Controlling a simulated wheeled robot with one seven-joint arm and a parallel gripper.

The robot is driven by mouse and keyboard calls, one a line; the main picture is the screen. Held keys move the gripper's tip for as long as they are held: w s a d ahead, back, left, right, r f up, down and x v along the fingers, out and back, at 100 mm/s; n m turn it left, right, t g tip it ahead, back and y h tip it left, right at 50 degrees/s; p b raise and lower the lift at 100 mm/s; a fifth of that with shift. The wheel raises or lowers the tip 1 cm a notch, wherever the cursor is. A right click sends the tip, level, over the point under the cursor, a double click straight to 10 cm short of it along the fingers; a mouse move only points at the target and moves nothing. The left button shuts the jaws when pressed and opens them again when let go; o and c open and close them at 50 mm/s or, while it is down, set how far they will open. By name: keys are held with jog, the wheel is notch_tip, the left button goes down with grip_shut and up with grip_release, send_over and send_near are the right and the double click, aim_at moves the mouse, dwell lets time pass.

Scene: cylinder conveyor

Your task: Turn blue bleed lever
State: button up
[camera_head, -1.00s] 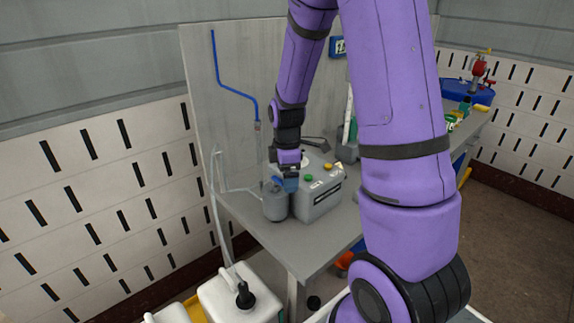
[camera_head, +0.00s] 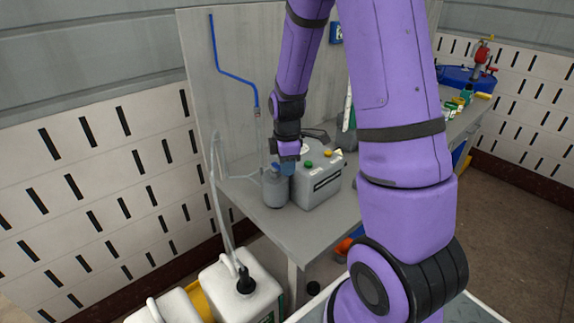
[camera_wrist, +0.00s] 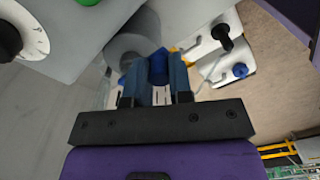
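The blue lever (camera_wrist: 158,66) sits on top of a grey cylinder (camera_wrist: 133,36) in the wrist view. In the head view, the grey cylinder (camera_head: 276,191) stands on the bench beside a grey box, with the lever's blue top (camera_head: 275,168) just left of my fingers. My gripper (camera_wrist: 158,72) reaches the lever with its two blue-grey fingers, one on each side of it. A narrow gap shows between the fingers below the lever. Whether both fingers press on the lever is not clear. My gripper (camera_head: 287,170) is partly hidden behind its own wrist in the head view.
The grey box (camera_head: 317,183) with green and yellow knobs stands close on the right. A blue pipe (camera_head: 236,78) runs down the back panel. White jugs (camera_head: 235,298) stand below the bench's left end. The bench front (camera_head: 290,240) is clear.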

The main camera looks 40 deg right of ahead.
grip_shut()
jog(key=shift+o, duration=0.3)
grip_release()
jog(key=shift+w+a, duration=0.1)
jog(key=shift+a, duration=0.7)
jog(key=shift+a, duration=0.15)
jog(key=shift+w+a, duration=0.2)
jog(key=shift+a, duration=0.25)
